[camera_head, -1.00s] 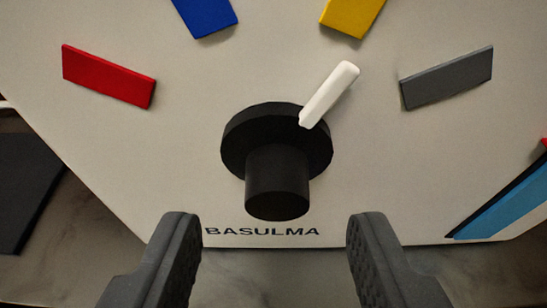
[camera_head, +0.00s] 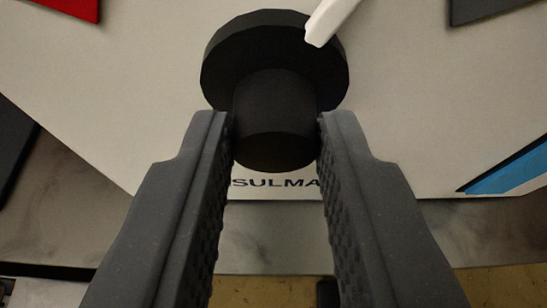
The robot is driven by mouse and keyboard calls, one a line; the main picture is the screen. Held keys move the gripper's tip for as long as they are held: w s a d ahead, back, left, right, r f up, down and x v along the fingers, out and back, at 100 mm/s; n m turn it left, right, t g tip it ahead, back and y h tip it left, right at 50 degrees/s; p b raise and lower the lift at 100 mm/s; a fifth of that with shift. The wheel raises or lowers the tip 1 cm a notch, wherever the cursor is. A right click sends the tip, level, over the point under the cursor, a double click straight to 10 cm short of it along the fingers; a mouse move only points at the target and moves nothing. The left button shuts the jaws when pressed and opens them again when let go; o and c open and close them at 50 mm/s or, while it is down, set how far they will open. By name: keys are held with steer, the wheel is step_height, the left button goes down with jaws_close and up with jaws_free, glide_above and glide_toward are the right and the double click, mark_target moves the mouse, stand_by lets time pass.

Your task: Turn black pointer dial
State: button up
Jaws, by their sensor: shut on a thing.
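The black dial (camera_head: 275,60) sits on a pale panel and has a wide disc with a round knob (camera_head: 274,120) standing out from it. A white pointer (camera_head: 330,20) runs from the disc's upper right edge toward the top right and is cut off by the picture's edge. My gripper (camera_head: 274,135) is shut on the knob, one dark ridged finger on its left side and one on its right. Lettering on the panel (camera_head: 120,110), reading "SULMA", is partly hidden behind the fingers.
Part of a red block (camera_head: 75,8) shows at the top left and part of a grey block (camera_head: 490,10) at the top right. A blue strip (camera_head: 510,172) lies at the right. Below the panel's lower edge is a grey marbled surface (camera_head: 80,205).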

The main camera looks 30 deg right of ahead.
steer(key=shift+w+a+n+p, duration=0.1)
steer(key=shift+a+n+p, duration=0.2)
steer(key=shift+p, duration=0.65)
steer(key=shift+h, duration=0.3)
steer(key=o, duration=0.9)
steer(key=shift+c, duration=0.2)
steer(key=shift+o, duration=0.6)
steer(key=shift+d, duration=0.15)
steer(key=p+v, duration=0.4)
steer(key=v, duration=1)
steer(key=shift+p, duration=0.35)
steer(key=shift+w, duration=0.15)
